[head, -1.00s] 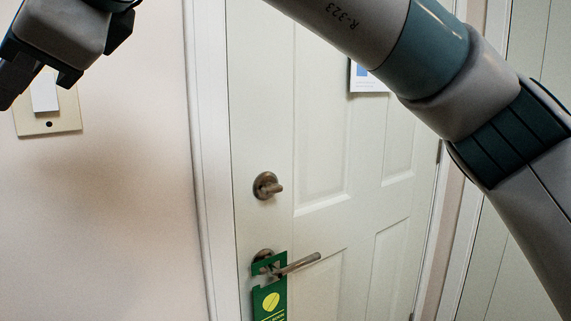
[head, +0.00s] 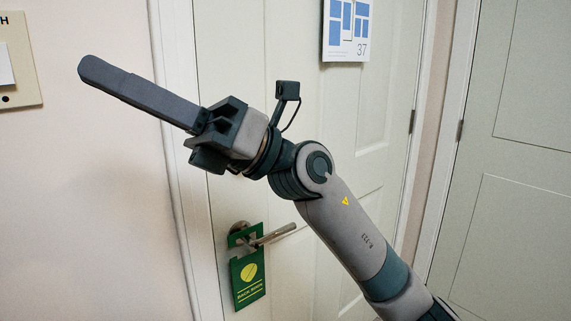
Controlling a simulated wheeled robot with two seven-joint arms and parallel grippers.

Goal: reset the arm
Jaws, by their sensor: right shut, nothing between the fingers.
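My right arm comes in from the lower right and reaches up and left across the door. My right gripper (head: 92,70) is shut and empty, its long dark fingers together and pointing up-left in front of the wall beside the door frame. It appears apart from the light switch and the door handle. My left gripper is not in view.
A white panelled door (head: 262,180) is closed. Its lever handle (head: 275,235) carries a green hanger (head: 248,280) below my right arm. A light switch plate (head: 22,62) is on the left wall. A sheet marked 37 (head: 346,30) hangs on the door. Another panelled surface (head: 515,210) stands at right.

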